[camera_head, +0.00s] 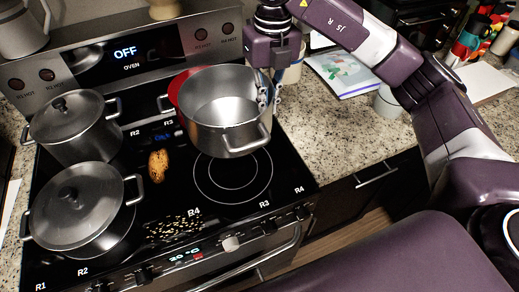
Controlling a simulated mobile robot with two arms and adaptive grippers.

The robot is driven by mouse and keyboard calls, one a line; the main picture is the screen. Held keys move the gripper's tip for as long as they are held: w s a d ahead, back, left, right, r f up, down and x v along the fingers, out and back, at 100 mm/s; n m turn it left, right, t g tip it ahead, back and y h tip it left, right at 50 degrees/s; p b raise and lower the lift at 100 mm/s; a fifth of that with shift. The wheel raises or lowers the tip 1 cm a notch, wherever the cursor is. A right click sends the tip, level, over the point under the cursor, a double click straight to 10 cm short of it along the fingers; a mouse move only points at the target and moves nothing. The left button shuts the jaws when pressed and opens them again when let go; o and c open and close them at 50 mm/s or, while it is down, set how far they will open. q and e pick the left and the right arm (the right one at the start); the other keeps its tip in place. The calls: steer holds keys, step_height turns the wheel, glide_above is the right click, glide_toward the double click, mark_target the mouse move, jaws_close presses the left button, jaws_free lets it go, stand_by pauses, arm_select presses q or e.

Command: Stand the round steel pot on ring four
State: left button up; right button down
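The round steel pot (222,120) is open and empty, at the back right of the black glass hob. My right gripper (270,94) comes down from above at the pot's right rim, with its fingers on both sides of the wall, and looks shut on it. The pot looks upright; I cannot tell whether its base touches the glass. Ring four (233,184), a pair of white circles beside the R4 label, is bare at the front right; the pot hides its far edge. My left gripper is not in view.
Two lidded pots (75,130) (78,210) stand on the left rings. A brown sponge-like item (157,165) and scattered grains (172,226) lie between them and ring four. A red item (176,88) is partly hidden behind the steel pot. A booklet (342,73) lies on the right counter.

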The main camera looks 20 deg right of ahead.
steer(key=f, duration=0.2)
steer(key=a+f, duration=0.1)
steer(key=f, duration=0.1)
steer(key=shift+s+a+f, duration=0.1)
steer(key=shift+a+f, duration=0.05)
steer(key=shift+f, duration=0.15)
steer(key=f, duration=0.2)
steer(key=f+p, duration=0.1)
steer(key=f, duration=0.3)
steer(key=shift+d+f, duration=0.1)
steer(key=shift+d, duration=0.15)
steer(key=shift+f+p, duration=0.35)
steer(key=shift+f, duration=0.25)
step_height(320, 180, down, 3)
steer(key=shift+a+f+p, duration=0.1)
steer(key=shift+f+p, duration=0.1)
steer(key=shift+p, duration=0.3)
steer(key=shift+f, duration=0.4)
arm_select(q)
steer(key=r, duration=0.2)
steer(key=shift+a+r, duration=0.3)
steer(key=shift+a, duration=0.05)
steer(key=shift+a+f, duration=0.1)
arm_select(e)
steer(key=shift+f, duration=0.1)
